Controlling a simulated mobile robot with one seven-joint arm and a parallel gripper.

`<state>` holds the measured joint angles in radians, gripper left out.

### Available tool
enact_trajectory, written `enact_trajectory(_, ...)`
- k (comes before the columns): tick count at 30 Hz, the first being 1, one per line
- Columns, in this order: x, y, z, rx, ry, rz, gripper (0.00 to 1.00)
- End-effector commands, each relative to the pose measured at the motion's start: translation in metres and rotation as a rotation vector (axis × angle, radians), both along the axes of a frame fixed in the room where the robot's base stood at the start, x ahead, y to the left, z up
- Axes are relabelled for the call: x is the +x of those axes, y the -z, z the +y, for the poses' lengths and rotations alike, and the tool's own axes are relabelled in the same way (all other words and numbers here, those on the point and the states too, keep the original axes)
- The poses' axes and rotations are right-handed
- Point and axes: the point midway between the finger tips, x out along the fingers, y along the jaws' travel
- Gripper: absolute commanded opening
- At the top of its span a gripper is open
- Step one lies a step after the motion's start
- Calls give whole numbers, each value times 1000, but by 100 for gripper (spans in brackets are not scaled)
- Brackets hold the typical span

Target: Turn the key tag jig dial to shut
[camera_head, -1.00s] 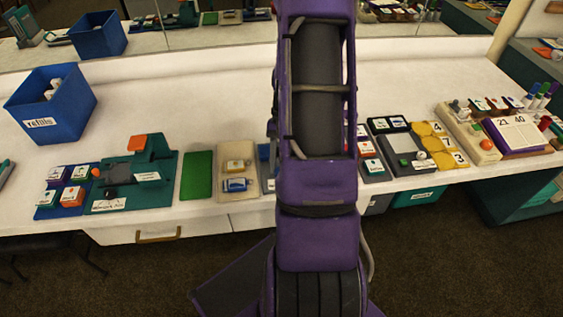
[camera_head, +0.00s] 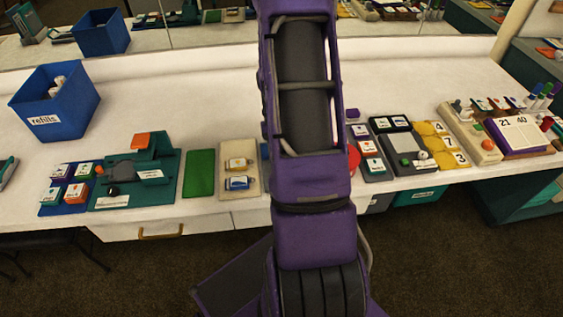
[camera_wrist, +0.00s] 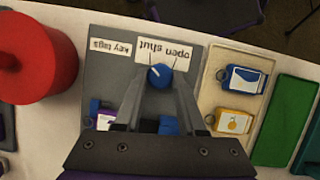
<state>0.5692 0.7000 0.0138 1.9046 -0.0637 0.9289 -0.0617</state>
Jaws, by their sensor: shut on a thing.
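The key tag jig (camera_wrist: 100,75) is a grey board in the wrist view, with an upside-down "key tags" label and an "open shut" label (camera_wrist: 163,55). Its blue dial (camera_wrist: 158,75) sits just below that label, and its white mark points up and left, toward the "shut" side. My gripper (camera_wrist: 159,80) is over the board, shut on the dial with a dark finger at each side. Blue pieces on the board are partly hidden behind the fingers. In the head view my purple arm hides the dial and most of the jig.
A large red round object (camera_wrist: 35,57) stands close beside the jig. On the other side are a beige tray (camera_wrist: 212,95) with two tags and a green mat (camera_wrist: 285,120). A blue refills bin (camera_head: 55,100) stands at the left of the white table, whose back is clear.

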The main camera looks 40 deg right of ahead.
Motion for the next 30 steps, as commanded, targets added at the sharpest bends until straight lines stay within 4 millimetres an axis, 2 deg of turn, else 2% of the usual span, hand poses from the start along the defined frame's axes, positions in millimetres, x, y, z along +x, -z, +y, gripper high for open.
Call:
enact_trajectory(7, 0, 0, 0, -1, 0, -1, 0)
enact_trajectory(8, 0, 0, 0, -1, 0, -1, 43)
enact_trajectory(12, 0, 0, 0, 0, 0, -1, 68)
enact_trajectory(23, 2, -3, -1, -1, 1, -2, 69)
enact_trajectory(26, 6, -13, -3, -2, 1, -3, 69)
enact_trajectory(30, 16, -39, -7, -3, 0, -5, 69)
